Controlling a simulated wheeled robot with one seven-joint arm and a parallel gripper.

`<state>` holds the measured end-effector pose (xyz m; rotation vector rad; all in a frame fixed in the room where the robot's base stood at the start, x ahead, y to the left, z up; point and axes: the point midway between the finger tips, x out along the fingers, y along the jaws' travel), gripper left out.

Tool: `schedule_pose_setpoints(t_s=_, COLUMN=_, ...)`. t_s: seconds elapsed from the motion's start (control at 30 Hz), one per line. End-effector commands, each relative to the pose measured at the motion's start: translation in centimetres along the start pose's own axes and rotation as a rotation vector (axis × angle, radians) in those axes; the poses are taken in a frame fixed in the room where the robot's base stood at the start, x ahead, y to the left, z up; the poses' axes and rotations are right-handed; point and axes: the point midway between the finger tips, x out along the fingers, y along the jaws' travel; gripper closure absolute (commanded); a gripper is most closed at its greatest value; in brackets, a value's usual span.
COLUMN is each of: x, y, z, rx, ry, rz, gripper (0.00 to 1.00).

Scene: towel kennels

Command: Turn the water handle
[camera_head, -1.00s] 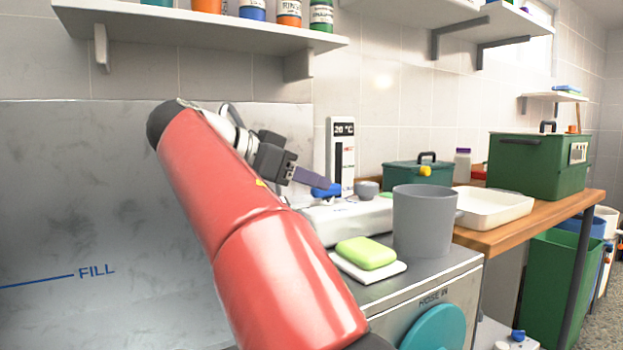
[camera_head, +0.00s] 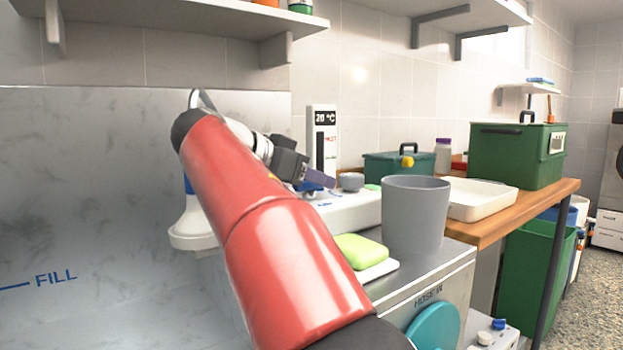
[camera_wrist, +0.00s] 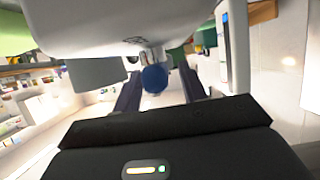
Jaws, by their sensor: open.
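The water handle (camera_head: 312,184) is a blue lever on a white fixture (camera_head: 345,212) at the sink's right end in the head view. My gripper (camera_head: 320,178) is at the handle and partly covers it. In the wrist view the handle's round blue end (camera_wrist: 154,78) shows between the two dark fingers of my gripper (camera_wrist: 156,92). The fingers are apart, with a gap on either side of the blue end. I cannot tell how deep the handle sits between them. The white body above the handle fills the top of the wrist view.
A grey cup (camera_head: 414,222) and green soap (camera_head: 360,251) on a white dish stand close to the right of my arm. A temperature display (camera_head: 322,142) stands behind the fixture. A white tray (camera_head: 478,200) and green boxes (camera_head: 515,155) are on the wooden counter. Shelves hang above.

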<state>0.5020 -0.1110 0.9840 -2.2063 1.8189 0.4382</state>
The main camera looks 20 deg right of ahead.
Motion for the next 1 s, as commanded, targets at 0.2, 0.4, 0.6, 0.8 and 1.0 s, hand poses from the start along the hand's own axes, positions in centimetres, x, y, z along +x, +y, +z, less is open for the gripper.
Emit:
schedule_pose_setpoints(t_s=0.2, x=0.04, y=0.00, z=0.00, rx=0.000, ry=0.000, rz=-0.001, gripper=0.58)
schedule_pose_setpoints(t_s=0.4, x=0.02, y=-0.01, z=0.00, rx=0.000, ry=0.000, rz=-0.001, gripper=0.84)
schedule_pose_setpoints(t_s=0.6, x=0.01, y=-0.01, z=0.01, rx=-0.001, ry=0.000, rz=-0.001, gripper=1.00)
schedule_pose_setpoints(t_s=0.8, x=0.07, y=0.01, z=0.12, rx=-0.010, ry=0.000, rz=-0.024, gripper=1.00)
schedule_pose_setpoints(t_s=1.0, x=0.14, y=0.02, z=0.35, rx=-0.041, ry=-0.001, rz=-0.108, gripper=1.00)
